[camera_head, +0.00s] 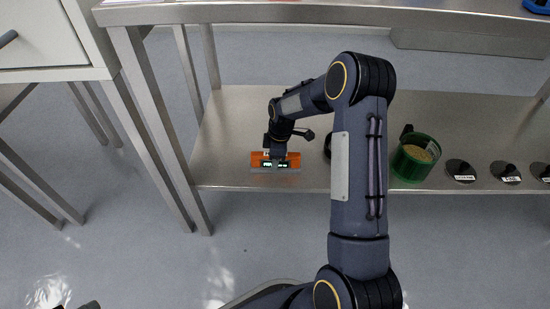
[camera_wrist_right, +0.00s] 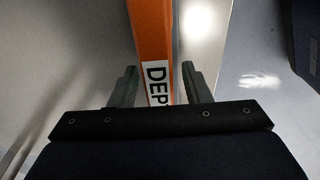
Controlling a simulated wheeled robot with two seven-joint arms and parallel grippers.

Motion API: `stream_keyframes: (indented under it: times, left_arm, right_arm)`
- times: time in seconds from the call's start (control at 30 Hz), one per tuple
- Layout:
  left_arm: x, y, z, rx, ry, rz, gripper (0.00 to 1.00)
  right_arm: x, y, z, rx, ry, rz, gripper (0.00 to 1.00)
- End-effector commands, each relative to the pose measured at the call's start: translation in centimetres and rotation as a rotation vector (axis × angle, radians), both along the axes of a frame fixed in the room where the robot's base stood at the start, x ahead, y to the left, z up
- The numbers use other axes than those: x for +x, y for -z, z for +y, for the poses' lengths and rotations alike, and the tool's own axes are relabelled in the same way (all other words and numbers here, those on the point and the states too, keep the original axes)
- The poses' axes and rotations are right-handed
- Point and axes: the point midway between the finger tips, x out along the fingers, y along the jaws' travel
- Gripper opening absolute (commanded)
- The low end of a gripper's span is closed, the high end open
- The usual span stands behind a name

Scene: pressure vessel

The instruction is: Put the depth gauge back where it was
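The depth gauge (camera_head: 275,162) is an orange body with a grey lower edge and small lit green readouts. It lies near the front edge of the lower shelf, left of the middle. In the right wrist view the orange gauge (camera_wrist_right: 153,45) shows part of its label, "DEP". My right gripper (camera_head: 279,154) is down at the gauge. In the right wrist view its fingers (camera_wrist_right: 160,88) stand on either side of the gauge, with a gap visible beside it, so it looks open. Only dark tips, probably my left gripper (camera_head: 88,305), show at the bottom left corner.
The steel lower shelf (camera_head: 230,120) has a green cup (camera_head: 414,157) with grainy contents and several black labelled discs (camera_head: 461,170) to the right. A dark object beside my forearm is partly hidden. The upper tabletop (camera_head: 300,12) overhangs, with legs (camera_head: 155,110) at the left.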

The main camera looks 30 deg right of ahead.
Motion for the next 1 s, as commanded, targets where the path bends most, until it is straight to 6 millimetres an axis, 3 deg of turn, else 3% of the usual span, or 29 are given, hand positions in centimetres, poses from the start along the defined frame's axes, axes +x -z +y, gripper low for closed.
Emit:
stream_keyframes:
  times: [0.27, 0.73, 0.87, 1.0]
  left_arm:
    - [0.0, -0.6, 0.0, 0.0, 0.0, 0.0, 0.36]
    - [0.0, -3.7, 0.0, 0.0, 0.0, 0.0, 0.36]
    - [0.0, -3.7, 0.0, 0.0, 0.0, 0.0, 0.36]
    - [0.0, -3.6, 0.0, 0.0, 0.0, 0.0, 0.36]
  right_arm:
    - [0.0, -1.0, 0.0, -0.001, 0.0, -0.001, 0.43]
    - [-0.7, -8.5, -0.7, 0.003, 0.018, -0.008, 0.43]
    - [-2.5, -12.8, 0.0, 0.028, 0.125, -0.04, 0.43]
    - [-7.3, -19.4, 1.8, 0.098, 0.346, -0.091, 0.43]
